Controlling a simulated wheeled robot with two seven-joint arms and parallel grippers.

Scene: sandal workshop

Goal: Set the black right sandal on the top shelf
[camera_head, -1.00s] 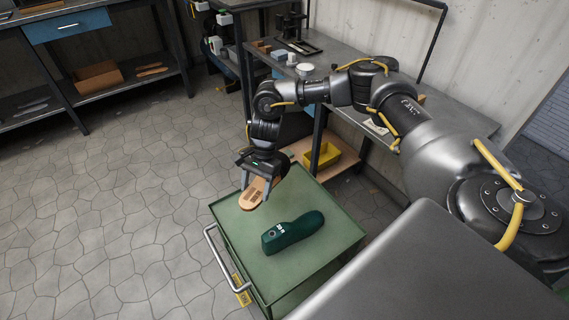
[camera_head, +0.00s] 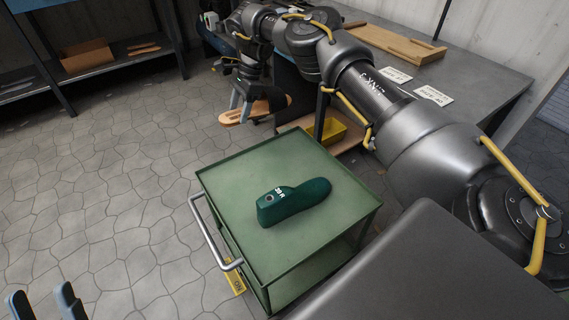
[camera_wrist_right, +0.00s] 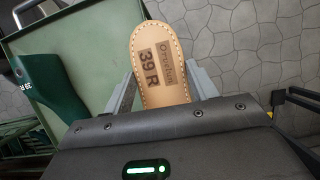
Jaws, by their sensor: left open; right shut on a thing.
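My right gripper (camera_head: 250,98) is shut on a sandal (camera_head: 234,119) with a tan sole, held in the air beyond the green cart's far left corner. Something dark, possibly its black strap, shows beside the sole. In the right wrist view the sandal (camera_wrist_right: 163,62) lies between the fingers (camera_wrist_right: 162,92), its tan stitched sole stamped "39 R" facing the camera. My left gripper (camera_head: 42,297) is open and empty at the bottom left, over the floor. A dark rack (camera_head: 118,62) at the upper left has shelves; its top is cut off by the frame.
A green cart (camera_head: 228,176) carries a dark green shoe last (camera_head: 292,201). A grey workbench (camera_head: 478,77) with a wooden tray (camera_head: 395,43) and white cards stands behind my right arm. A yellow bin (camera_head: 328,131) sits below it. The rack holds a cardboard box (camera_head: 86,56). Stone floor between is open.

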